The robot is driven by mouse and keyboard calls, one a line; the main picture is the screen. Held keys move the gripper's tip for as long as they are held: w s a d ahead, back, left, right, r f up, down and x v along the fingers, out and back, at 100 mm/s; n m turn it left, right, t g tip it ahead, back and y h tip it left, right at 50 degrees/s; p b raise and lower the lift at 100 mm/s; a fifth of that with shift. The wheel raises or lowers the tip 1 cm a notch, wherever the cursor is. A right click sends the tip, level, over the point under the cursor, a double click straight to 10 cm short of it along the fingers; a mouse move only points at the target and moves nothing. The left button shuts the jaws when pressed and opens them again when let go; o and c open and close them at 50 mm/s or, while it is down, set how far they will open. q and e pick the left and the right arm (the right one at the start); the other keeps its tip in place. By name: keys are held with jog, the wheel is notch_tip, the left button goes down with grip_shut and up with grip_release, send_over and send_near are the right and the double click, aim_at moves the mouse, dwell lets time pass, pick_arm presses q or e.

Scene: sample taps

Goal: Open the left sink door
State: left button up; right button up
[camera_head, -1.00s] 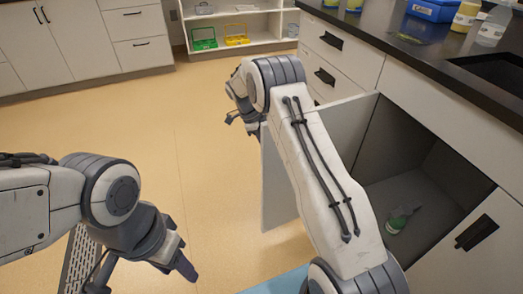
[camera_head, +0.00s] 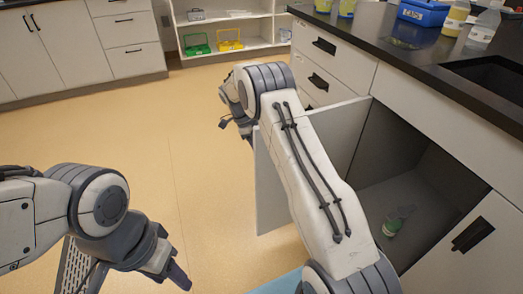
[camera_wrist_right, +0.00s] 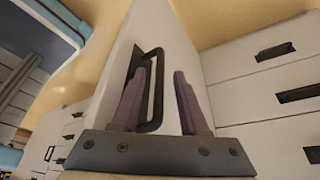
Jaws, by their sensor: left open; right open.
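The left sink door (camera_head: 270,190) is a light panel standing swung out from the sink cabinet, so the dark cabinet inside (camera_head: 405,165) shows. My right arm crosses in front of much of the door. My right gripper (camera_head: 232,108) is at the door's far, free edge, its fingers mostly hidden in the head view. In the right wrist view the fingers (camera_wrist_right: 160,103) are apart, facing the door and its black handle (camera_wrist_right: 154,90). One finger overlaps the handle; I cannot tell whether it is touching. My left gripper (camera_head: 172,268) is open and empty above the floor, away from the door.
The closed right sink door (camera_head: 475,250) is beside the opening. Above, a black counter (camera_head: 400,55) holds a blue box (camera_head: 427,10) and bottles. The floor (camera_head: 195,150) left of the door is clear.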

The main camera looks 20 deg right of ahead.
jog(key=p+v, duration=0.2)
jog(key=v, duration=0.8)
jog(key=shift+r+p, duration=0.2)
jog(key=shift+p, duration=0.15)
jog(key=shift+a, duration=0.1)
